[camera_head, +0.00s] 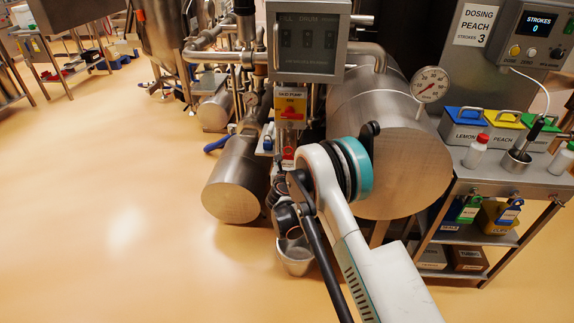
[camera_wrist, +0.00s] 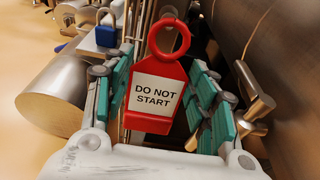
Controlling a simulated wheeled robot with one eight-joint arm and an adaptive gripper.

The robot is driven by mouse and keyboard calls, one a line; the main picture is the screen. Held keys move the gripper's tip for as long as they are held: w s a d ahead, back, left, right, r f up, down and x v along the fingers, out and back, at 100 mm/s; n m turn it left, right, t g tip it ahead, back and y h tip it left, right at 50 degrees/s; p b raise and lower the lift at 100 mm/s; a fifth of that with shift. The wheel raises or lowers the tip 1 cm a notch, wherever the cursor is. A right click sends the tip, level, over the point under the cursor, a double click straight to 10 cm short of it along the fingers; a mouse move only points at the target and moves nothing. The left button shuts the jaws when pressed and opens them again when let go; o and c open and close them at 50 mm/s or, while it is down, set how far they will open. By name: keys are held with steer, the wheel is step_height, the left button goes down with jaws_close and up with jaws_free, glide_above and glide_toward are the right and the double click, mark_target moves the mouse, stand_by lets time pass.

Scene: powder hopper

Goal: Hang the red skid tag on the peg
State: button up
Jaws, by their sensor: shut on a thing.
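The red skid tag (camera_wrist: 158,95) is in the wrist view, with a ring at its top and a white label reading DO NOT START. My gripper (camera_wrist: 160,78) is shut on it, with teal finger pads at its left and right sides. The tag stands roughly upright in the picture, ring end away from my palm. I cannot pick out the peg for certain in either view.
A yellow and red pump sign (camera_head: 290,105) hangs below the fill drum panel (camera_head: 312,40). Steel cylinders (camera_head: 235,185) stand beside my arm. A brass-coloured handle (camera_wrist: 255,108) is close to my right finger. A blue padlock (camera_wrist: 107,35) shows behind the left one. Open floor lies left.

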steer(key=shift+x, duration=2.6)
steer(key=o, duration=1.1)
